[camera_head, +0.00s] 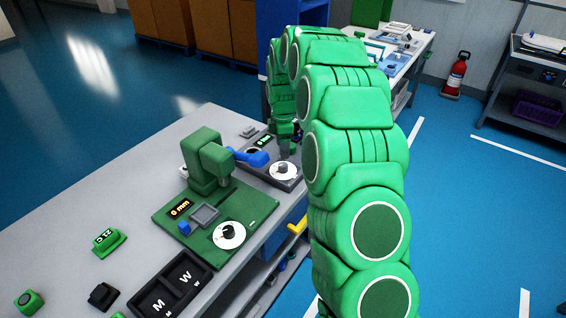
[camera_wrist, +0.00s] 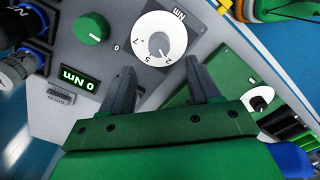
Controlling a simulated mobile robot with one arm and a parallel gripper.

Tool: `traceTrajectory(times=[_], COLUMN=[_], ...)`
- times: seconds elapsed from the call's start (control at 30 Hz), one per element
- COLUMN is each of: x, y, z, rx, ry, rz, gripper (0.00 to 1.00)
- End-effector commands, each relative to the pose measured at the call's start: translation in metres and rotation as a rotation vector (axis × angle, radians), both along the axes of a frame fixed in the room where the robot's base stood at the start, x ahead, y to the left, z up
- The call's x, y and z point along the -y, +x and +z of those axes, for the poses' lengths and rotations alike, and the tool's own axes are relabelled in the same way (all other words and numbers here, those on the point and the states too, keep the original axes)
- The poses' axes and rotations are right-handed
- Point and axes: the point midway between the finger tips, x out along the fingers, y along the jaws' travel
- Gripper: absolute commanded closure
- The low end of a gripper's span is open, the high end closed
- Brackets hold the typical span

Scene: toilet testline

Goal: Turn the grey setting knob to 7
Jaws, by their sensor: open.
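The grey setting knob (camera_wrist: 158,43) sits in the middle of a round white dial (camera_wrist: 150,22) marked with numbers and Nm. In the wrist view the dial appears upside down, and I cannot tell surely which number the knob points to. In the head view the dial (camera_head: 284,171) is on a grey panel near the bench's far end. My gripper (camera_wrist: 158,66) is open, its two grey fingers apart below the dial in the wrist view, with nothing between them.
A display reading 0 Nm (camera_wrist: 78,81) and a green knob (camera_wrist: 92,28) are on the same panel. A green press (camera_head: 206,162) with a blue handle (camera_head: 251,158) and its own dial (camera_head: 229,235) stands close by.

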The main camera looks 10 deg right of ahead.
Motion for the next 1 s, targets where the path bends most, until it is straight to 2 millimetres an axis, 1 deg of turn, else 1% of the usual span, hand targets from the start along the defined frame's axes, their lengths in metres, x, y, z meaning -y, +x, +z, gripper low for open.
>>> traceTrajectory(times=[0.17, 0.27, 0.7, 0.83, 1.0], x=[0.000, 0.000, 0.000, 0.000, 0.000], y=[0.001, 0.001, 0.001, 0.000, 0.001], z=[-0.007, -0.015, -0.071, -0.078, -0.078], rx=[0.000, 0.001, 0.002, 0.001, 0.002], ry=[0.000, 0.000, 0.001, 0.001, 0.001], rz=[0.003, 0.002, 0.001, 0.002, 0.002], gripper=[0.38, 0.38, 0.38, 0.38, 0.38])
